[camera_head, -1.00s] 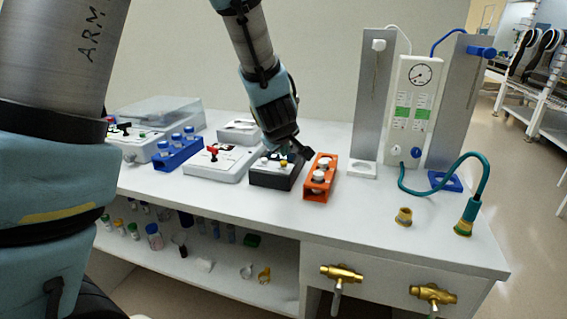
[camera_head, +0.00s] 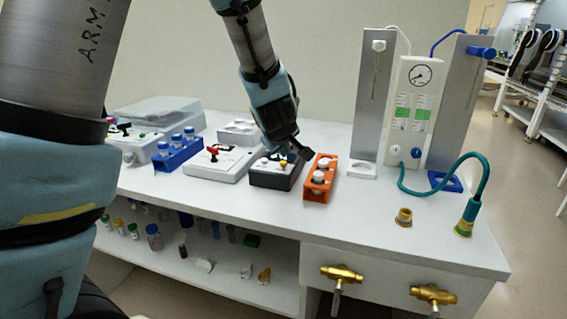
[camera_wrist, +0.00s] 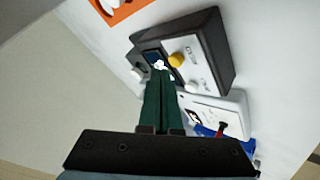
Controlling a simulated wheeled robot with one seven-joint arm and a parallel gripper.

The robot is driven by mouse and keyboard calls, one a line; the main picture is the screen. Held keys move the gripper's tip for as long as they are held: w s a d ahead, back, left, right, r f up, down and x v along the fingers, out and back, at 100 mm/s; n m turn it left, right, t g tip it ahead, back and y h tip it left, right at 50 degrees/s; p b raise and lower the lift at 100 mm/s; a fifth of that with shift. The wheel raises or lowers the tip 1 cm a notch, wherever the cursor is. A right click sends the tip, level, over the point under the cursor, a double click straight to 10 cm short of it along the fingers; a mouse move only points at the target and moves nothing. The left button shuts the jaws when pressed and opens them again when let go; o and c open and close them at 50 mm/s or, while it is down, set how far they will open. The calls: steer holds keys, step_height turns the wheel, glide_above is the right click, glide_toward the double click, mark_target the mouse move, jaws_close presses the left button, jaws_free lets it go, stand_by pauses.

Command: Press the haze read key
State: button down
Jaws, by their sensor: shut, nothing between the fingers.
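A black box with a light top face (camera_head: 275,177) stands on the bench between a white device and an orange rack. It also shows in the wrist view (camera_wrist: 222,50), with a yellow key (camera_wrist: 176,60), a white key (camera_wrist: 191,87), a small dark display and lettering too small to read. I cannot tell which key is the haze read key. My gripper (camera_wrist: 160,82) is shut and empty, its dark green fingers reaching over the box's display edge beside the yellow key. Contact with a key cannot be made out. The fingertips partly cover the display.
The orange rack (camera_head: 319,190) stands close to the right of the box. A white device with a red lever (camera_head: 214,163) and a blue rack (camera_head: 177,155) stand to the left. A gauge panel (camera_head: 415,100) rises further right. The front bench strip is clear.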

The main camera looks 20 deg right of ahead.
stand_by(0.5)
steer(key=shift+f+b, duration=0.35)
steer(key=shift+f, duration=0.05)
steer(key=shift+f+b, duration=0.3)
steer(key=shift+f, duration=0.1)
stand_by(0.5)
steer(key=shift+r, duration=0.15)
steer(key=shift+r+p, duration=0.7)
steer(key=shift+p, duration=0.15)
step_height(320, 180, up, 5)
steer(key=p, duration=0.5)
